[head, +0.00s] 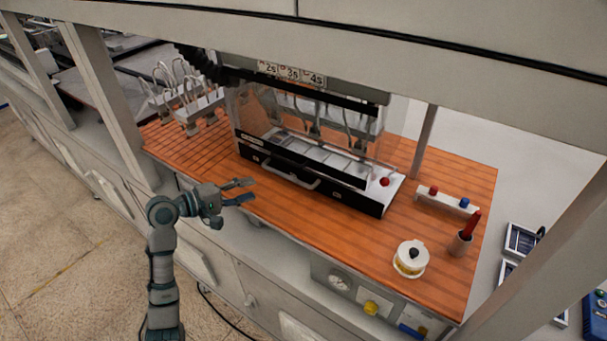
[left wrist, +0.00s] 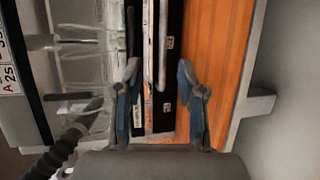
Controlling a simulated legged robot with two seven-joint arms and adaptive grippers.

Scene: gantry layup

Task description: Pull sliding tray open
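The sliding tray has a black front (head: 345,194) with a pale bar handle (head: 292,176), low on a clear-walled machine (head: 310,130) on the orange slatted worktop. The tray looks closed, its front flush with the machine. My left gripper (head: 250,191) is open and empty, just left of and in front of the handle, apart from it. In the left wrist view, the left gripper's (left wrist: 159,92) two blue-grey fingers are spread, with the black front and the handle (left wrist: 162,45) running between them and farther off. My right gripper is not in view.
On the worktop (head: 455,280) stand a white round pot (head: 411,258), a cup with a red item (head: 461,242) and a small rack with red and blue knobs (head: 446,200). Metal racks (head: 188,105) stand at left. A grey post (head: 105,100) rises beside my arm.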

